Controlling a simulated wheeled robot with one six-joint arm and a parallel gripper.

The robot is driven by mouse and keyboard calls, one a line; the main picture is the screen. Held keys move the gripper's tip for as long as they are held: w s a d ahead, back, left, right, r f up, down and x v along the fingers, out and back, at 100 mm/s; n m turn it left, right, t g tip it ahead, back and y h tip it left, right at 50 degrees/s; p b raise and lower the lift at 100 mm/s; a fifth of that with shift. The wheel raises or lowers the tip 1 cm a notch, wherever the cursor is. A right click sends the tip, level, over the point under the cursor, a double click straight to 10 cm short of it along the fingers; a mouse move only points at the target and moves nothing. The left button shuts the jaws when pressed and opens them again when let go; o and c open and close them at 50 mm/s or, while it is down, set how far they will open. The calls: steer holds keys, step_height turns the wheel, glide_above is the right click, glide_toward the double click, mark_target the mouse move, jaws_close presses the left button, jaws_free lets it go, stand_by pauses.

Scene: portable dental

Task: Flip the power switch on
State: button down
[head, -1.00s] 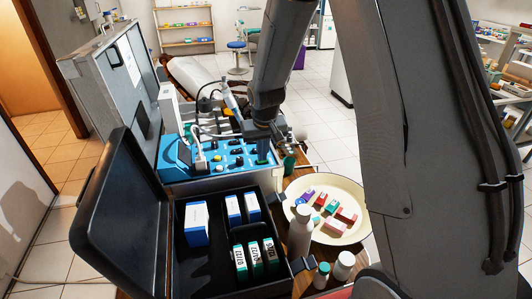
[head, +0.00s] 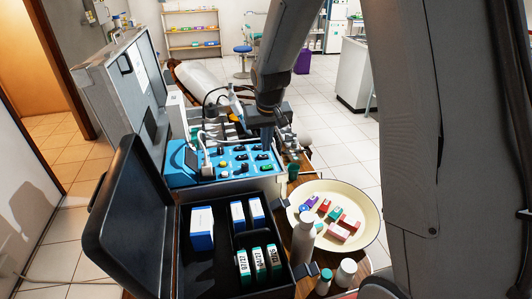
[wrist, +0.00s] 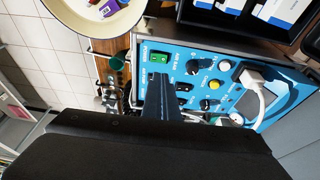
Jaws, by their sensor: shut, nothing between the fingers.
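The blue control panel (head: 225,163) of the dental unit stands beside the open black case in the head view. In the wrist view the panel (wrist: 215,65) shows knobs, round buttons and a green rocker switch (wrist: 159,57) at its left end, beside a label that seems to read POWER. My gripper (wrist: 163,85) is shut and empty, its fingertips just below the green switch in the picture. I cannot tell whether they touch the panel.
A black case (head: 190,270) with several boxes lies open in front. A cream tray (head: 365,205) with small boxes stands at right, near white bottles (head: 303,235). A green cup (wrist: 117,63) is beside the panel. A white plug and cable (wrist: 255,80) rise from the panel.

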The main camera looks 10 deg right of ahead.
steer(key=b+v, duration=0.1)
steer(key=v, duration=0.5)
steer(key=shift+r, duration=0.25)
steer(key=shift+f+b, duration=0.15)
steer(key=shift+b, duration=0.8)
steer(key=d+b, duration=0.1)
steer(key=b, duration=0.4)
steer(key=shift+w+f+b, duration=0.1)
steer(key=shift+w+b, duration=0.1)
steer(key=shift+b, duration=0.1)
steer(key=shift+b, duration=0.6)
steer(key=shift+s+d+r+b, duration=0.25)
steer(key=shift+r+b, duration=0.1)
steer(key=shift+b, duration=0.5)
steer(key=p, duration=0.2)
glide_above(270, 165)
steer(key=s, duration=0.1)
step_height(270, 165, down, 12)
steer(key=shift+s+f, duration=0.1)
steer(key=shift+f, duration=0.75)
